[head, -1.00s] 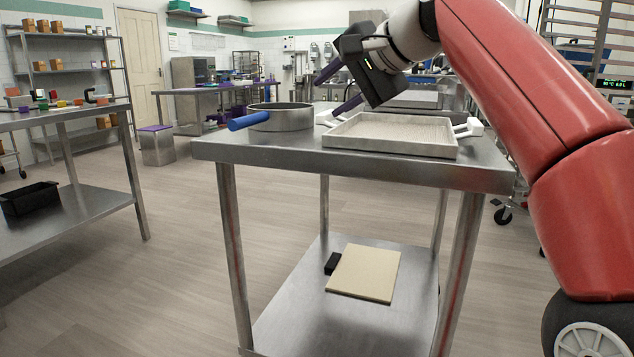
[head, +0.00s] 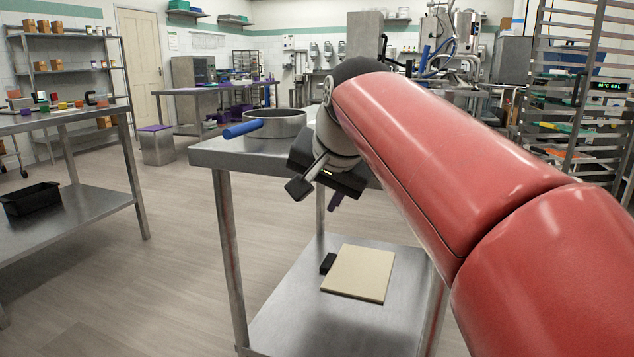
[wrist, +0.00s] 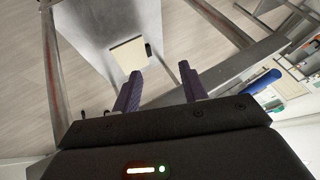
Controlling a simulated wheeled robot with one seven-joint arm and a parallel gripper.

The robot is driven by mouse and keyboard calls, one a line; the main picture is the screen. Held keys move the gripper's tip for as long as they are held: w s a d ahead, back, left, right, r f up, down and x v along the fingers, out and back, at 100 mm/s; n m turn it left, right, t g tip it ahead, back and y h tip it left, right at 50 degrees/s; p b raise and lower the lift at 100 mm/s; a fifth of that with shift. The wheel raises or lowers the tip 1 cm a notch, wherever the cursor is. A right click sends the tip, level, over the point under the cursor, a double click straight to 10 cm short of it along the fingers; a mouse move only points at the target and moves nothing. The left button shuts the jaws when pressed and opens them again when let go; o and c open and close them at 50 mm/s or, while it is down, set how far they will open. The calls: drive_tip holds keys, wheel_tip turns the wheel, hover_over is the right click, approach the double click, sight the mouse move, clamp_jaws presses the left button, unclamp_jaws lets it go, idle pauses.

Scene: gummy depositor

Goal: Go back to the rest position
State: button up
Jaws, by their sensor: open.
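My gripper (wrist: 160,88) shows in the wrist view with its two purple fingers apart and nothing between them. In the head view my gripper (head: 333,200) hangs in front of the steel table's near edge, pointing down, with its fingers mostly hidden behind its own body. My red arm crosses the right half of the head view and hides much of the steel table (head: 230,153). The pale tray seen earlier on that table is hidden behind the arm.
A round steel pan (head: 280,124) with a blue handle stands at the table's back left. A cream board (head: 358,273) and a small black block (head: 327,263) lie on the lower shelf. Open floor (head: 175,260) lies left, before another table (head: 65,117) with a black bin (head: 32,199).

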drive_tip(key=s+d+f+n+h+p, duration=0.1)
drive_tip(key=s+d+f+p, duration=0.1)
drive_tip(key=s+d+f, duration=0.5)
drive_tip(key=s+d+f+n+g+h+p, duration=0.1)
drive_tip(key=s+d+f+n+p, duration=0.1)
drive_tip(key=s+d+f, duration=0.6)
drive_tip(key=s+f, duration=0.3)
drive_tip(key=s, duration=0.3)
drive_tip(key=shift+s+f+n+g+h, duration=0.25)
drive_tip(key=shift+n+g+h, duration=0.05)
